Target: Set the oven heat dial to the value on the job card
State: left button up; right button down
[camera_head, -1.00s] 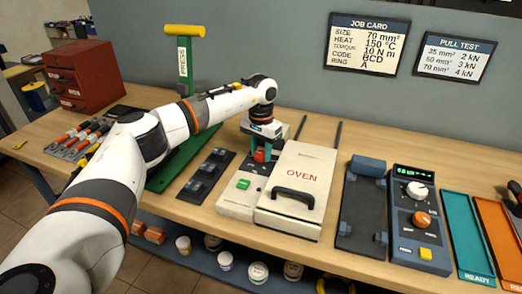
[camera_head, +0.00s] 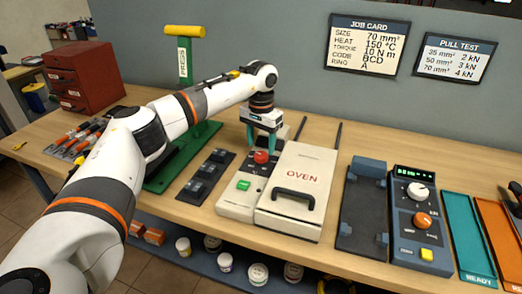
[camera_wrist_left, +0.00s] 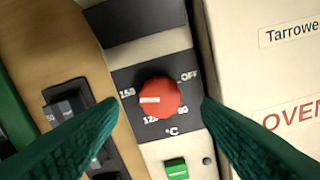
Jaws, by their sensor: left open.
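The oven (camera_head: 291,192) is a cream box with its lid down. Its red heat dial (camera_head: 261,157) sits on a dark panel; in the wrist view the dial (camera_wrist_left: 160,98) has a white mark pointing left, at or close to the 150 label. OFF is at its upper right and 120 at its lower left. My left gripper (camera_head: 261,148) is open above the dial, pointing down, its teal fingers apart on either side and clear of it in the wrist view. The job card (camera_head: 367,44) reads HEAT 150 °C. My right gripper is not seen.
A green button (camera_head: 243,185) is in front of the dial. A dark rack (camera_head: 206,176) and the green press (camera_head: 185,65) stand to the left. A control box (camera_head: 421,222) with knobs, a teal tray (camera_head: 467,238) and an orange tray are at right.

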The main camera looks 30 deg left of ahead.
aim_at(261, 154)
pick_arm(q)
notch_tip(261, 154, up, 9)
jog(key=shift+f, duration=0.15)
dwell(0.5)
